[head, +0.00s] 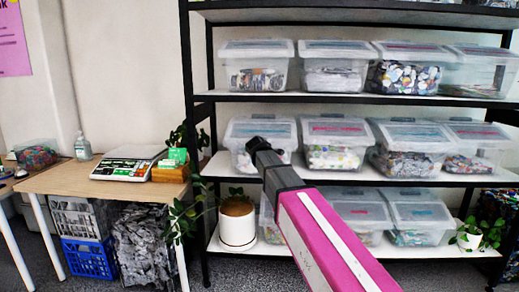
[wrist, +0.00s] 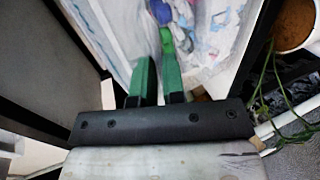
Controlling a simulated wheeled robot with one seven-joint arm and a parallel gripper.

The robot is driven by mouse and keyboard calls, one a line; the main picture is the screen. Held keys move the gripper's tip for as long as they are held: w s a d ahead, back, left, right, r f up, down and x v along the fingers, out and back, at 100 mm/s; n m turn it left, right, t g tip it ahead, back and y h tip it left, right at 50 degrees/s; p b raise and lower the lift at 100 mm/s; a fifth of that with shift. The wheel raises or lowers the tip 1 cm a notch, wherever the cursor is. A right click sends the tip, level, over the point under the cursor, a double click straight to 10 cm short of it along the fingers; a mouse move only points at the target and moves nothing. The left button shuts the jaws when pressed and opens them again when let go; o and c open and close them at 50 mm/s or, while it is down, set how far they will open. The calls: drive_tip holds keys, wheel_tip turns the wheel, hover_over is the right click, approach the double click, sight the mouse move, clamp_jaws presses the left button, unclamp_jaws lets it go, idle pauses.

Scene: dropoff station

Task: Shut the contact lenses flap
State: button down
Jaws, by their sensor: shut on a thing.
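My gripper (head: 258,146) reaches up to the front of the leftmost clear box (head: 236,157) on the middle shelf. In the wrist view, the two green fingers of my gripper (wrist: 158,62) lie close together over a clear box (wrist: 205,62) with white, blue and pink contents. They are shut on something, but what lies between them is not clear. No writing is legible, so I cannot tell which flap is the contact lenses one.
More lidded clear boxes (head: 332,143) stand along the middle shelf, with others above and below. Black shelf posts (head: 196,130) rise close on the left. A plant in a white pot (head: 237,229) stands below. A table (head: 95,180) with a scale (head: 127,163) is at left.

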drive_tip(key=shift+f, duration=0.6)
drive_tip(key=c, duration=1.3)
unclamp_jaws()
drive_tip(key=shift+w, duration=0.15)
drive_tip(key=shift+r, duration=0.1)
drive_tip(key=v, duration=1)
drive_tip(key=shift+s+r, duration=0.3)
